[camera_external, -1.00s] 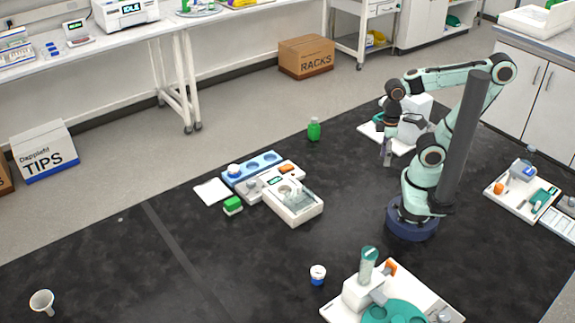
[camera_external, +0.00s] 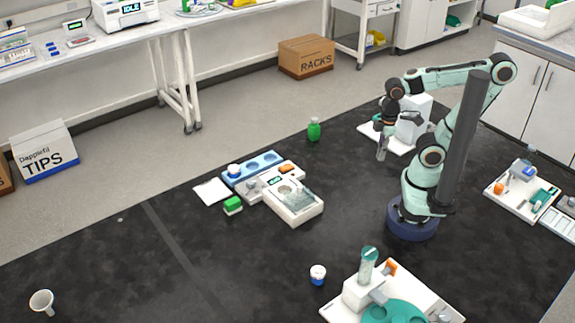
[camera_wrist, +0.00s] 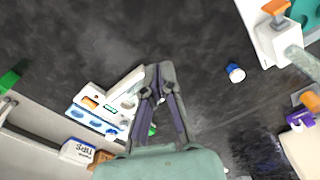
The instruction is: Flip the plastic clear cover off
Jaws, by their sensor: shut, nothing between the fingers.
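The clear plastic cover (camera_external: 299,196) is on the white device (camera_external: 291,215) near the middle of the dark floor mat in the external view. Whether the cover lies fully flat or is slightly raised is too small to tell. My gripper (camera_external: 381,156) is shut and empty, held above the mat to the right of the device and well apart from it. In the wrist view my gripper (camera_wrist: 160,75) extends up the middle of the picture and hides part of the equipment behind it. The cover cannot be made out there.
A blue tray (camera_external: 268,163) with round wells and a grey-white instrument adjoin the device. A green block (camera_external: 233,204), a white pad (camera_external: 211,191) and a green bottle (camera_external: 314,130) are nearby. A blue-white cup (camera_external: 318,274) stands in front. The mat between device and arm is clear.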

